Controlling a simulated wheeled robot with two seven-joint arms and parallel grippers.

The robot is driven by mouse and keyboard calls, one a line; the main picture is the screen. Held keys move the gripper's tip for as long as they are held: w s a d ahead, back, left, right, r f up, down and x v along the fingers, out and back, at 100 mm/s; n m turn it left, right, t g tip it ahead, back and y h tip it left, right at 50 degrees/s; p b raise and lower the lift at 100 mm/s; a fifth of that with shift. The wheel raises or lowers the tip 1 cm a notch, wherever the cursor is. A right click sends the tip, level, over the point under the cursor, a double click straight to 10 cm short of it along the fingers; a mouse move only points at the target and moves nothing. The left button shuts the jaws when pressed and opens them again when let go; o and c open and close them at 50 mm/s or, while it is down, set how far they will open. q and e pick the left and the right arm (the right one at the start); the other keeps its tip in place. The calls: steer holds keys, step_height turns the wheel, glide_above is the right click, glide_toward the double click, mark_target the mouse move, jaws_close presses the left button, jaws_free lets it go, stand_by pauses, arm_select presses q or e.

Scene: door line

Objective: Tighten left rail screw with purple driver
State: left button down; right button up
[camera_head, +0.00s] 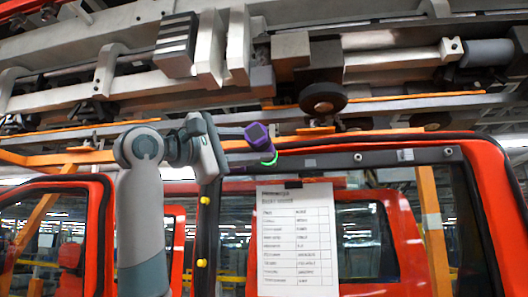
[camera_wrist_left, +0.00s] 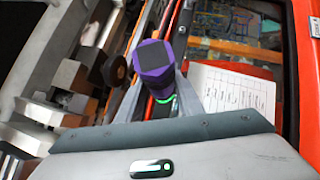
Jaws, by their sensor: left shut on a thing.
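The purple driver (camera_head: 258,134) has a dark end cap and a green ring below its handle. The driver is at the left part of the dark rail (camera_head: 380,158) along the top of the red door frame. A rail screw (camera_head: 358,157) shows to the right. The driver's tip and any screw beneath it are hidden. My right gripper is in neither view.
A printed sheet (camera_head: 296,235) hangs below the rail, right of my left arm. Yellow knobs (camera_head: 202,264) sit on the dark left post. The overhead conveyor (camera_head: 190,50) with a dark roller (camera_head: 323,97) runs close above. The window opening is clear beside the sheet.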

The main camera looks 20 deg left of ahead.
mark_target(250, 135)
arm_select(q)
steer(key=shift+s+d+r+b, duration=0.15)
steer(key=shift+s+b, duration=0.1)
steer(key=shift+s, duration=0.3)
steer(key=shift+s+d+f+b, duration=0.1)
steer(key=shift+s+b, duration=0.15)
steer(key=shift+s, duration=0.3)
steer(key=shift+s+d+b, duration=0.2)
steer(key=shift+s+b, duration=0.4)
steer(key=shift+s, duration=0.3)
steer(key=shift+s+d+b, duration=0.15)
steer(key=shift+s+b, duration=0.1)
steer(key=shift+s, duration=0.25)
steer(key=shift+s+d+b, duration=0.15)
steer(key=shift+s+b, duration=0.1)
steer(key=shift+s, duration=0.25)
steer(key=shift+w, duration=0.1)
